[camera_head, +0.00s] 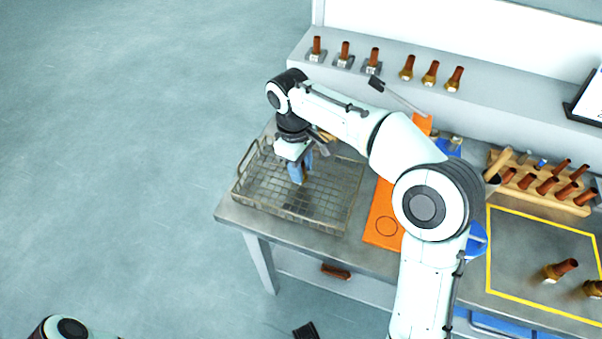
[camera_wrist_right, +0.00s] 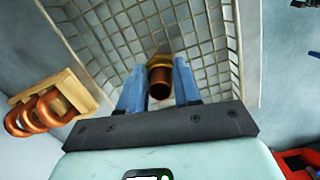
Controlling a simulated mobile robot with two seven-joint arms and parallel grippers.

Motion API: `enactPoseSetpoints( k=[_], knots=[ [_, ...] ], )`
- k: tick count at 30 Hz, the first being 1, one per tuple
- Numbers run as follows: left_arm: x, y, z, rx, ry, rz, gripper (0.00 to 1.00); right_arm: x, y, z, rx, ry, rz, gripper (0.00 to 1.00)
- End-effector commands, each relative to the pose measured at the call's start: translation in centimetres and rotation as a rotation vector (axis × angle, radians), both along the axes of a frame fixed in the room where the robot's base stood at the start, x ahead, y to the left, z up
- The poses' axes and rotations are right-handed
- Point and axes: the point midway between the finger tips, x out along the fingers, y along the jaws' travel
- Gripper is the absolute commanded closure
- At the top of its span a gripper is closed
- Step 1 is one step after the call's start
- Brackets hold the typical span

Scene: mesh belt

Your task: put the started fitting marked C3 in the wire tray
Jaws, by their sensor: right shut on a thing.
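The wire tray (camera_head: 345,212) is a grey mesh basket at the left end of the bench; its mesh floor (camera_wrist_right: 110,30) also shows in the wrist view. My right gripper (camera_head: 299,172) is over the tray, pointing down. In the wrist view its blue fingers (camera_wrist_right: 159,80) are shut on a fitting (camera_wrist_right: 160,84), a brass nut with a copper pipe end facing the camera. The mesh lies behind the fitting; I cannot tell whether they touch. No C3 mark is readable. The fitting is hidden in the head view. My left gripper is out of view.
Several fittings, among them one (camera_head: 430,72), stand on the back shelf. A wooden rack (camera_head: 508,186) of copper-ended pieces is at the right. Two fittings, one here (camera_head: 561,269), are in the yellow-outlined area. An orange sheet (camera_head: 380,226) lies beside the tray.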

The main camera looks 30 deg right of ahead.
Motion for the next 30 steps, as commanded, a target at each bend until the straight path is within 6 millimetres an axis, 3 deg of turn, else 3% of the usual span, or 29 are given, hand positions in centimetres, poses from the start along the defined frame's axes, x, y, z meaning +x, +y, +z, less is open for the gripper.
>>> enactPoseSetpoints(
  k=[4,16,17,18,19,30],
  knots=[
    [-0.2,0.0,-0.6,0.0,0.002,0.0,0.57,-0.1,0.0,-2.4,-0.001,0.004,0.001,1.0],
    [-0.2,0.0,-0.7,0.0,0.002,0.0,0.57,0.0,0.0,-2.9,0.0,0.001,0.001,1.0],
    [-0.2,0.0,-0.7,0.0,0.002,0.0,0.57,0.0,0.0,-2.9,0.0,0.002,0.001,0.61],
    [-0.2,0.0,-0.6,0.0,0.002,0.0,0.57,0.0,0.0,-2.8,0.0,0.002,0.001,0.48],
    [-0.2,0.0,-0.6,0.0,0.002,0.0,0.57,0.0,0.0,-2.8,0.0,0.002,0.001,0.42],
    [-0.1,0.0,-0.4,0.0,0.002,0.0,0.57,0.0,0.0,-2.3,0.0,0.0,0.0,0.42]
  ],
)
